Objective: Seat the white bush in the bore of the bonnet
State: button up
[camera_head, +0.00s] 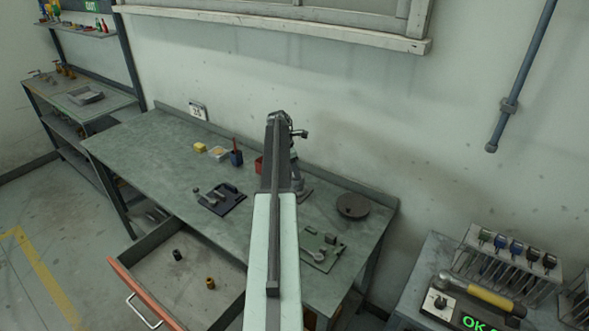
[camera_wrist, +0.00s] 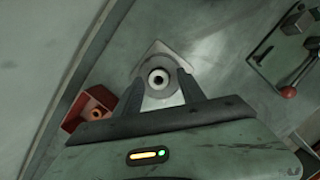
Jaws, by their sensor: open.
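In the wrist view, a pale grey angular plate, apparently the bonnet (camera_wrist: 150,60), lies on the bench below my gripper. A white ring with a dark round hole, apparently the white bush (camera_wrist: 158,70), shows at the plate's middle. It looks set in the bore, but I cannot tell how deep. My gripper (camera_wrist: 159,80) is open, one finger on either side of the ring. Seen from above, contact cannot be told. In the head view my own arm hides most of this spot.
A red box (camera_wrist: 82,115) with a copper-coloured bush stands close left of my gripper. A fixture with a red-knobbed lever (camera_wrist: 288,91) is to the right. In the head view, a dark round disc (camera_head: 352,205) lies at the bench's right, and a drawer (camera_head: 160,270) stands open in front.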

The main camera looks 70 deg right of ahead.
jog(key=p+v, duration=1)
jog(key=v, duration=0.2)
jog(key=shift+d, duration=0.1)
jog(key=w+a+m+t, duration=0.1)
jog(key=w+a, duration=0.8)
jog(key=a, duration=0.4)
jog(key=w+a+m, duration=0.1)
jog(key=w+a, duration=0.7)
jog(key=a, duration=0.5)
jog(key=w+a+m+t, duration=0.1)
jog(key=w+a, duration=0.8)
jog(key=a, duration=0.5)
jog(key=s+a+m+y, duration=0.1)
jog(key=a+m, duration=0.3)
jog(key=a, duration=3.4)
jog(key=shift+s+f+y, duration=0.4)
jog(key=shift+s+f, duration=0.1)
jog(key=shift+s, duration=0.2)
